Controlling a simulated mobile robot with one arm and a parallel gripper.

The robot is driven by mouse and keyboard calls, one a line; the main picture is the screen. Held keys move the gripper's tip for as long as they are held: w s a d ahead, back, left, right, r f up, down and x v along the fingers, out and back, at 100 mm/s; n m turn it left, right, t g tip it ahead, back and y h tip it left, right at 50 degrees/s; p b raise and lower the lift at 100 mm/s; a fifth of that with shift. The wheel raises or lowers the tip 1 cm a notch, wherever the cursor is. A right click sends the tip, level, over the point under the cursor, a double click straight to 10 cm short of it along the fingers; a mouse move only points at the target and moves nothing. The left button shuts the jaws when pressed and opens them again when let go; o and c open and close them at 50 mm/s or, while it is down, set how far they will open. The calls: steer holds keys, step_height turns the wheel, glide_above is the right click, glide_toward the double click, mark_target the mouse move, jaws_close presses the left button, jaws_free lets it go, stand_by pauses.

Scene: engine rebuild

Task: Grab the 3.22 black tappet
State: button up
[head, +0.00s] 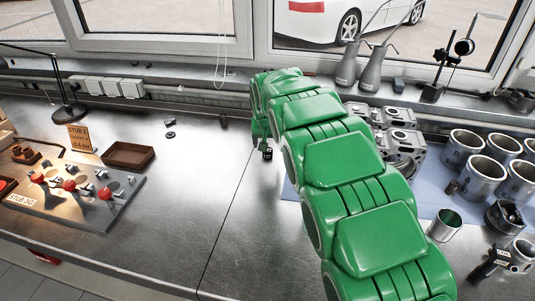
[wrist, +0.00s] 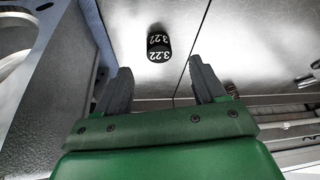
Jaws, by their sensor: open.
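The black tappet (wrist: 158,45) is a small dark cylinder marked 3.22 in white. In the wrist view it stands on the metal bench just beyond my gripper (wrist: 157,64), in line with the gap between the two grey fingers. The fingers are open with nothing between them. In the head view the tappet (head: 267,154) shows as a small dark piece close below the end of my green arm, near the bench seam. My gripper (head: 262,138) is small and partly hidden there, so its fingers cannot be made out.
Engine block parts (head: 400,140) and several metal cylinders (head: 483,180) stand at the right. A brown tray (head: 129,155) and a plate with red knobs (head: 100,206) are further left. The bench's front middle is clear.

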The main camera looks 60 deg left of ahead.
mark_target(268, 150)
steer(key=shift+x, duration=3.45)
steer(key=shift+w+a, duration=0.1)
steer(key=shift+w, duration=0.05)
steer(key=c, duration=1.2)
